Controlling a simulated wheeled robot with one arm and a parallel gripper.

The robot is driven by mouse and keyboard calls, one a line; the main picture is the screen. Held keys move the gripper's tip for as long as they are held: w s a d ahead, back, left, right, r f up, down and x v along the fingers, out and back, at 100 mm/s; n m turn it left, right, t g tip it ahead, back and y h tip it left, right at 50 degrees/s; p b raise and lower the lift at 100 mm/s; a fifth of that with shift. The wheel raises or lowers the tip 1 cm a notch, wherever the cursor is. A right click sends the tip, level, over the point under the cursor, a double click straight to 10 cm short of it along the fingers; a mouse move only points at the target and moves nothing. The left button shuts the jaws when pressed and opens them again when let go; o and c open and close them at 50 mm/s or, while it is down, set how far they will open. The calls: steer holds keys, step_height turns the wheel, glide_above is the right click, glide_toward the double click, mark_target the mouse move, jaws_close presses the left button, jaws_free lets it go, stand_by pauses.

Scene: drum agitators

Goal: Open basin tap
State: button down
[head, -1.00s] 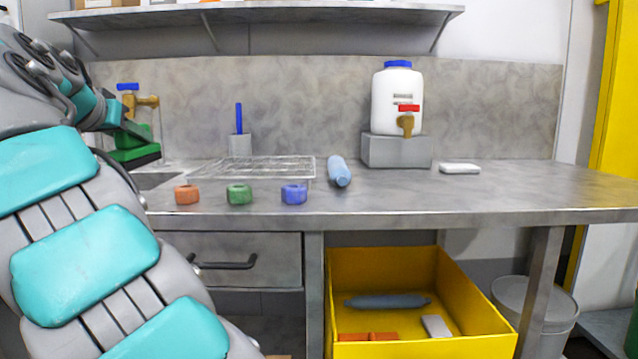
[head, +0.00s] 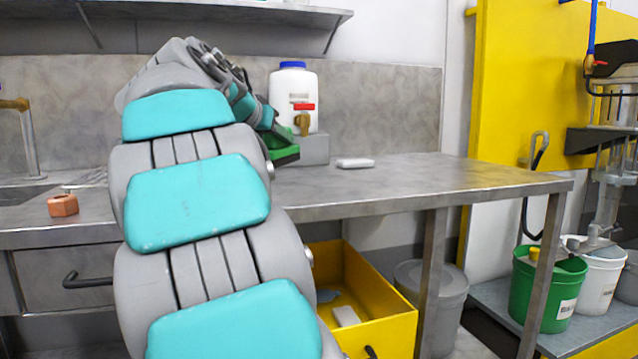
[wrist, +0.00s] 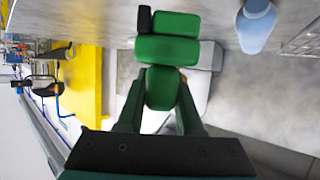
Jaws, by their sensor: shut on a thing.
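The basin tap shows only in part at the left edge of the head view: a brass spout (head: 14,104) on a grey upright pipe.
A white container (head: 292,92) with a red-handled brass tap stands on a grey block (head: 315,149). A white bar (head: 355,163) and an orange nut (head: 63,205) lie on the counter. The wrist view shows a light-blue bottle (wrist: 256,27). A yellow bin (head: 375,290) is below.

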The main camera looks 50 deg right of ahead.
steer(key=s+d+f+m+g, duration=0.1)
steer(key=s+d+g, duration=0.1)
steer(key=s+d, duration=0.4)
steer(key=p, duration=0.2)
glide_above(319, 179)
steer(key=shift+s+a+f+m, duration=0.1)
steer(key=shift+f+m, duration=0.05)
steer(key=shift+f, duration=0.3)
steer(key=shift+s+a+f+m, duration=0.1)
steer(key=shift+f+m, duration=0.05)
steer(key=shift+f, duration=2.1)
steer(key=shift+f, duration=0.2)
steer(key=c, duration=0.6)
jaws_free()
steer(key=shift+r, duration=0.1)
steer(key=shift+o, duration=0.2)
steer(key=shift+r, duration=0.1)
